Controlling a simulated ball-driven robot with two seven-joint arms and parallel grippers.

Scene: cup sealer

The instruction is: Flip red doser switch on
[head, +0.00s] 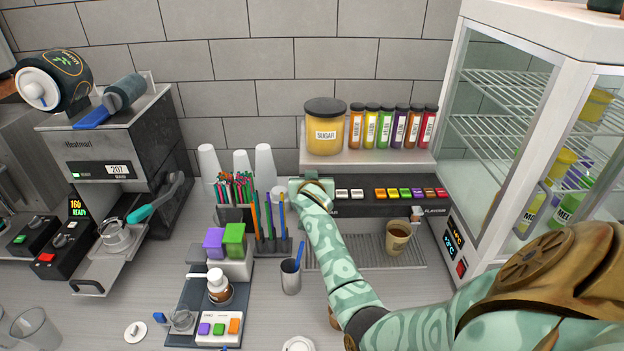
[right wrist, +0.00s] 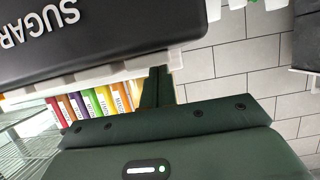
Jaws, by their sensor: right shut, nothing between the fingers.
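The doser station has a dark front panel (head: 370,208) with a row of coloured switches. The red switch (head: 441,192) is at the right end of that row, near the FLAVOUR label. My right gripper (head: 312,187) is at the left, sugar end of the panel, well left of the red switch. Its fingers (right wrist: 158,86) are shut and empty in the right wrist view, close to the black SUGAR-marked front (right wrist: 85,30). Whether they touch it cannot be told. The red switch is not seen in the right wrist view. My left gripper is not in view.
A sugar jar (head: 325,135) and several flavour bottles (head: 385,130) stand on the shelf above the panel. A brown cup (head: 397,238) stands on the drip grate (head: 340,252) below. Straws (head: 238,188) crowd the left side; a glass fridge (head: 500,130) bounds the right.

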